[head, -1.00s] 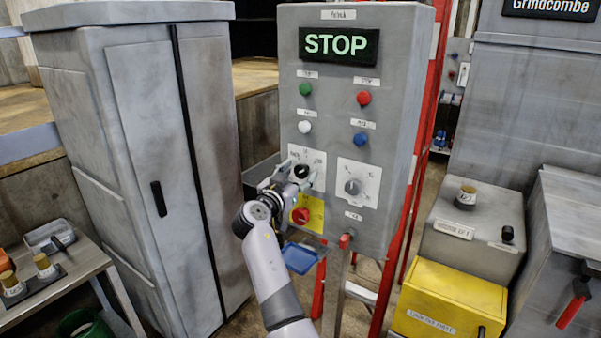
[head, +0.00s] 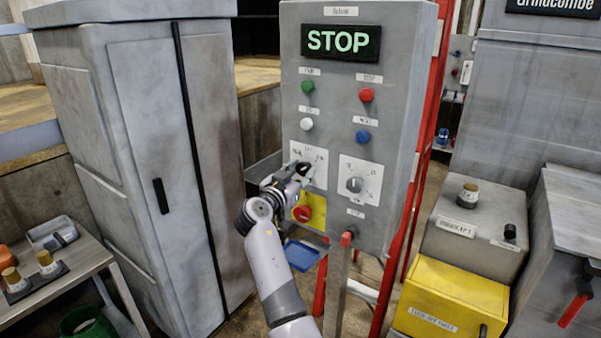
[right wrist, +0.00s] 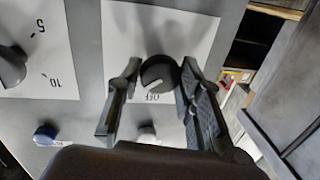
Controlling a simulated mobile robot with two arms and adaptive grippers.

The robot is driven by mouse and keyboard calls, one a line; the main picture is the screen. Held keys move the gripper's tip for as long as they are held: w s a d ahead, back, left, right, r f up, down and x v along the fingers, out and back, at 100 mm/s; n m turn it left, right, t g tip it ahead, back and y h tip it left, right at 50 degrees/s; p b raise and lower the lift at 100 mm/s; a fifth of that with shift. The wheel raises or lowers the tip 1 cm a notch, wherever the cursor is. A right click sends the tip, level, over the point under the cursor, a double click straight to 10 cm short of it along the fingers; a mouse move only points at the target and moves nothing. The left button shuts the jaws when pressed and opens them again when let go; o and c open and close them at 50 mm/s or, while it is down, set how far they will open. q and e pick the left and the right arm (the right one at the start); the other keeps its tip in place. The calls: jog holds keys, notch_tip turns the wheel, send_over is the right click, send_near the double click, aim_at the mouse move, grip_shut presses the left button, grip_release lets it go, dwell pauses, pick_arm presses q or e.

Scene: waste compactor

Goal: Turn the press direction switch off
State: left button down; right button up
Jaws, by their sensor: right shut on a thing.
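The press direction switch is a black rotary knob (head: 303,168) on a white label plate on the grey control panel (head: 292,100). My right gripper (head: 303,173) is at this knob and partly hides it. In the right wrist view the gripper's fingers (right wrist: 155,90) stand on either side of the knob (right wrist: 158,72), closed on it. A pale mark on the knob's face lies on the side towards the word OFF (right wrist: 153,97) on the plate. My left gripper is not in view.
A second knob (head: 354,185) is just right on its own scale plate. A red knob on a yellow plate (head: 302,213) sits just below. Green, red, white and blue buttons are above, under a lit STOP display (head: 340,42). A tall grey cabinet (head: 140,150) stands left.

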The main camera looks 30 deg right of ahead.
jog(key=shift+n, duration=0.3)
jog(key=shift+n+b, duration=0.5)
jog(key=shift+n, duration=1.3)
jog(key=shift+r+n+g+y, duration=0.2)
jog(key=shift+n+g+y, duration=0.1)
jog(key=shift+n, duration=0.8)
jog(key=shift+n+g, duration=0.4)
jog(key=shift+n, duration=0.9)
jog(key=o, duration=1.2)
jog(key=shift+a+f, duration=0.1)
jog(key=shift+c, duration=0.2)
